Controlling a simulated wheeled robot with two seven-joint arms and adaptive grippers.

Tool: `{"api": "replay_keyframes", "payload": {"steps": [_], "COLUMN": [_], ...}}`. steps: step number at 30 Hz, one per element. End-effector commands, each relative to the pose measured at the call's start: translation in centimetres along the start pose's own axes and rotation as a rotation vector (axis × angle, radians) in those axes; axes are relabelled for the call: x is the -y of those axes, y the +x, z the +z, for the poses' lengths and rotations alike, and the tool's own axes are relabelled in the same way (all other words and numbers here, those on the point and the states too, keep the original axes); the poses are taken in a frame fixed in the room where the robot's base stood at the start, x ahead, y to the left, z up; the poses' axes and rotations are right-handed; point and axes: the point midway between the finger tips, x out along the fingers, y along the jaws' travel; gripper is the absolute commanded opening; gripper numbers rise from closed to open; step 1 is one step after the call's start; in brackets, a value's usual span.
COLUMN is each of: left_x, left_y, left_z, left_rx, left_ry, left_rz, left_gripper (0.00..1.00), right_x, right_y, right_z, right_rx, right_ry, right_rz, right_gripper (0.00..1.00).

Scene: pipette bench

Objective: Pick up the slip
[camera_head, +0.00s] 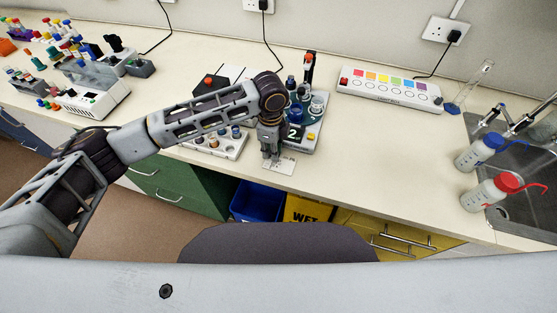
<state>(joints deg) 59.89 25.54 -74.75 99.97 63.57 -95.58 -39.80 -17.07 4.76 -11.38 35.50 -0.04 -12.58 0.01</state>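A small pale slip (286,166) with dark marks lies at the front edge of the bench, below the station marked 2. My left gripper (270,156) points down at the slip's left part and covers some of it. Its fingertips are small and dark here, so I cannot tell whether they are apart or closed, or whether they touch the slip. My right gripper is not in view.
The station marked 2 (306,138) stands just behind the slip, holding several vials. A tray of small jars (222,146) is to the left. A color-button panel (390,90) lies behind right. Two wash bottles (489,194) stand by the sink at right. Bench between is clear.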

Motion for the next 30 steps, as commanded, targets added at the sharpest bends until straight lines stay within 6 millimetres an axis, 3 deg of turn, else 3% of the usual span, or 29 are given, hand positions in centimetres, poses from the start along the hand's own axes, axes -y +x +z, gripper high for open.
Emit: {"api": "replay_keyframes", "payload": {"steps": [1,3,17,23,30], "left_x": [0.0,0.0,0.0,0.1,0.1], "left_y": [0.0,0.0,-0.5,-2.2,-5.8], "left_z": [0.0,0.0,0.0,0.0,-0.1], "left_rx": [0.000,0.000,-0.001,-0.001,-0.001], "left_ry": [0.000,0.000,0.000,0.000,0.000], "left_rz": [0.000,0.000,-0.001,-0.002,-0.003], "left_gripper": [0.10,0.01,0.00,0.00,0.00], "right_x": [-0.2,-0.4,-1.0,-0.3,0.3], "right_y": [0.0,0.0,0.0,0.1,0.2], "right_z": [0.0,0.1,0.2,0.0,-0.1], "right_rx": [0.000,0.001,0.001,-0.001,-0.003], "right_ry": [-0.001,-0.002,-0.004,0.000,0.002], "right_rz": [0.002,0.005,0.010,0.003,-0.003], "right_gripper": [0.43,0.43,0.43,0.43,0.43]}}
